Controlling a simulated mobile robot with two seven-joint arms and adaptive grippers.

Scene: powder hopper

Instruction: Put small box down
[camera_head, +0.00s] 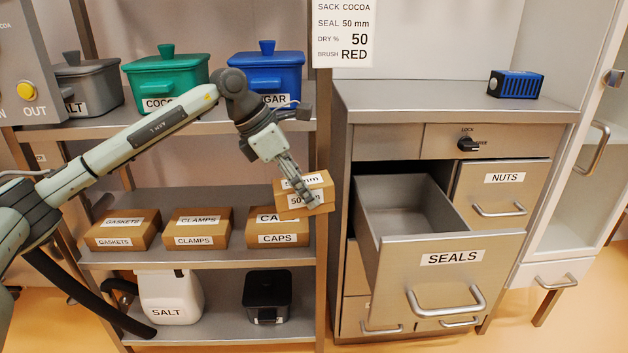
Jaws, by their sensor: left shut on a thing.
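The small box (291,203) is brown cardboard with white labels; "50" and "mm" can be read, partly covered by the fingers. My left gripper (303,193) comes down from above and is shut on it. The box is held slightly tilted at the right end of the middle shelf, in front of the rack's right post. The "SEALS" drawer (452,259) is pulled out to the right of the box, and the visible part of its inside looks empty. My right gripper is not in view.
Boxes of gaskets (123,231), clamps (198,230) and caps (266,238) stand on the middle shelf. Above are green (167,79) and blue (262,75) lidded bins. A blue device (515,84) sits on the cabinet top (430,100), which is otherwise mostly clear.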

